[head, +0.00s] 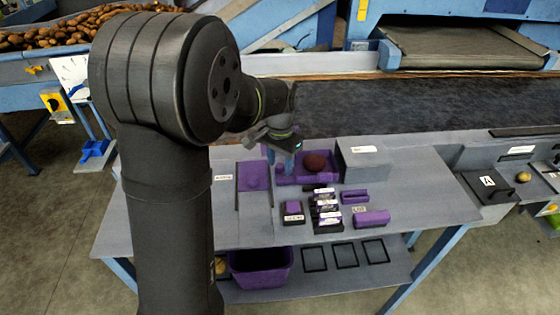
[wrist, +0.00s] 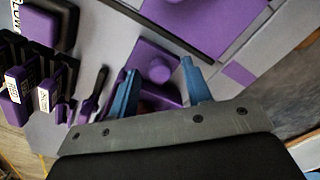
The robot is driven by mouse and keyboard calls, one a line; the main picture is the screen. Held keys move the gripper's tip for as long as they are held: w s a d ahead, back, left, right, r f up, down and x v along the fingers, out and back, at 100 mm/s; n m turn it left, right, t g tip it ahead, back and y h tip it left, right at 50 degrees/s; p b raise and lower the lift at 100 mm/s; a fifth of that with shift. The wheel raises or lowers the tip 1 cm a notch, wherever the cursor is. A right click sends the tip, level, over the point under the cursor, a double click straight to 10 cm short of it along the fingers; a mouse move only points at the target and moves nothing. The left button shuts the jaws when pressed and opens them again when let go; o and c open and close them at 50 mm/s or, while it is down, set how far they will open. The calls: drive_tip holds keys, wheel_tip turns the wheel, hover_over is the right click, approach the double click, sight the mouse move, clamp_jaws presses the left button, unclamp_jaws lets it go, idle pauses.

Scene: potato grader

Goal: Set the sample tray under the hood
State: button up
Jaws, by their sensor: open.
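A purple tray (head: 292,180), which I take for the sample tray, lies on the grey bench with a round reddish-brown potato (head: 314,161) on it. My gripper (head: 284,158) is at its left end, blue fingers pointing down. In the wrist view my gripper (wrist: 160,88) is open, its fingers apart on either side of a round purple knob (wrist: 159,71) on a purple plate. I cannot tell whether they touch it. A grey box (head: 365,158) with a white label stands right of the tray; I cannot tell if this is the hood.
A purple panel (head: 253,171) lies left of the tray. In front stand a black rack (head: 326,222) of labelled purple items and several small purple blocks (head: 371,218). A dark conveyor belt (head: 390,108) runs behind. The bench's front left is clear.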

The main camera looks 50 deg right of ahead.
clamp_jaws()
hover_over(329, 158)
drive_tip(key=s+a, duration=0.3)
drive_tip(key=a, duration=0.2)
drive_tip(key=shift+w, duration=0.25)
drive_tip(key=shift+c, duration=1.2)
unclamp_jaws()
drive_tip(key=shift+o, duration=1.2)
wheel_tip(329, 158, up, 17)
drive_tip(key=shift+r, duration=0.2)
